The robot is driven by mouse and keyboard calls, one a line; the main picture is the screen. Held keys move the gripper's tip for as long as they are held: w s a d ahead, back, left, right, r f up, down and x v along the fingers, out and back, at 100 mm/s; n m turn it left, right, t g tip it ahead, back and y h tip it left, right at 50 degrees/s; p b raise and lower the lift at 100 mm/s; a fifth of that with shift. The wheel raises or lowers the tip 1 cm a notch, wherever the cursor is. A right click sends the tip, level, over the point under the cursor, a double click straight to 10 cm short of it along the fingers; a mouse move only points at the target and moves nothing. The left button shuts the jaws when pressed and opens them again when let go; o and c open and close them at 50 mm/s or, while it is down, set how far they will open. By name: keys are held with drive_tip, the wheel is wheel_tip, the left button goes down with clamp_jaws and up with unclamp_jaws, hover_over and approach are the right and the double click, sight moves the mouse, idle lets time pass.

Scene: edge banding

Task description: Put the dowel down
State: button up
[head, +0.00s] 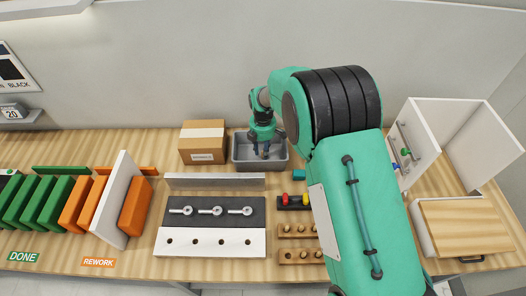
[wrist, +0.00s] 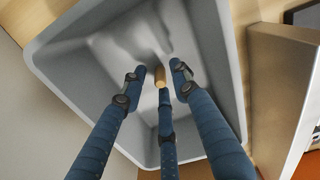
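The dowel (wrist: 161,76) is a short tan wooden peg. In the wrist view it shows between my fingertips, inside the grey bin (wrist: 222,92). My gripper (wrist: 160,72) has blue fingers, and a gap shows between the dowel and the left fingertip; the right one is closer. The third finger covers the dowel's lower end, so I cannot tell whether they touch. The fingers look open. In the head view my gripper (head: 264,150) points down into the grey bin (head: 240,163) at the back of the bench. Whether the dowel rests on the bin floor is hard to tell.
A cardboard box (head: 202,142) stands left of the bin, and a grey metal bar (head: 215,182) lies in front. Wooden blocks with pegs (head: 298,231) sit nearer the front. A white cabinet (head: 442,140) stands at the right. Orange and green panels fill the left.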

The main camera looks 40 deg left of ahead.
drive_tip(key=shift+r, duration=0.1)
wheel_tip(320, 180, up, 12)
idle(0.6)
idle(0.9)
